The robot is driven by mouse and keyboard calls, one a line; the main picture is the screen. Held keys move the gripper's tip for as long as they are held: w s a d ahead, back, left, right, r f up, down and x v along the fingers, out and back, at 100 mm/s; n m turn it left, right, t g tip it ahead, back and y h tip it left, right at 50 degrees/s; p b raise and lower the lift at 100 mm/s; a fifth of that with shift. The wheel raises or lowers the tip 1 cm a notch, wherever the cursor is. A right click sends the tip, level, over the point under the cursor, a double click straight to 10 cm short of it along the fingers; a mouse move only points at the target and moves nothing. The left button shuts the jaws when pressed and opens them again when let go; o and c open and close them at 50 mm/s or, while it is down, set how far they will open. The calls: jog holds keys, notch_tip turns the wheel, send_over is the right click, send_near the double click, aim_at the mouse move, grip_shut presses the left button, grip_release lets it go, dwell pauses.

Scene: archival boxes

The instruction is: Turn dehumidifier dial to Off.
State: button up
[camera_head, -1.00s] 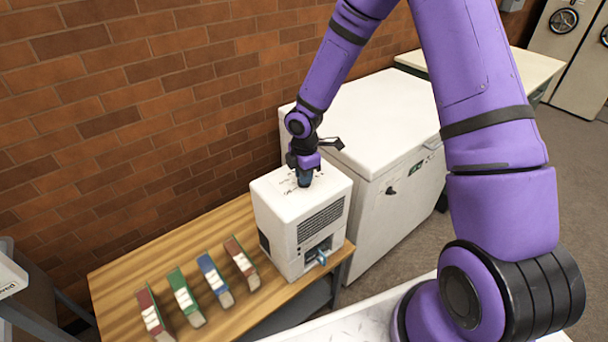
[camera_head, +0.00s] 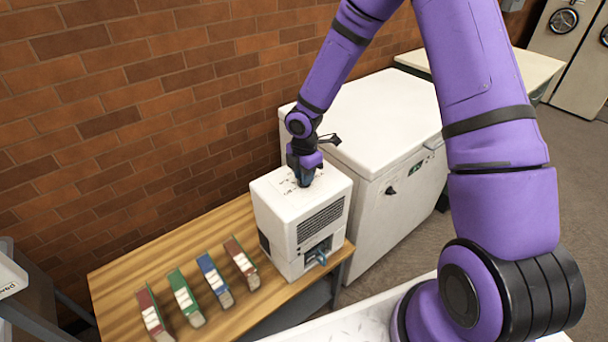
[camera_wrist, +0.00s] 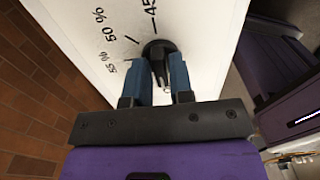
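The dehumidifier (camera_head: 283,206) is a white box standing on a wooden table, with a dark grille and a recess on its front. Its black dial (camera_wrist: 158,48) is on the top face, with printed marks such as 55 %, 50 % and 45 around it; the Off mark is not visible. My gripper (camera_head: 303,180) points down at the top of the dehumidifier. In the wrist view, the blue fingers of my gripper (camera_wrist: 163,75) are on either side of the dial's black knob. The fingers look close against it, but contact is partly hidden.
Several red, green and blue boxes (camera_head: 213,280) stand on the wooden table (camera_head: 118,272) left of the dehumidifier. A white chest freezer (camera_head: 372,110) is close behind and right. A brick wall (camera_head: 120,120) runs behind the table.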

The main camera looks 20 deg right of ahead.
jog(key=shift+o, duration=1.2)
notch_tip(320, 180, up, 11)
jog(key=shift+f, duration=0.1)
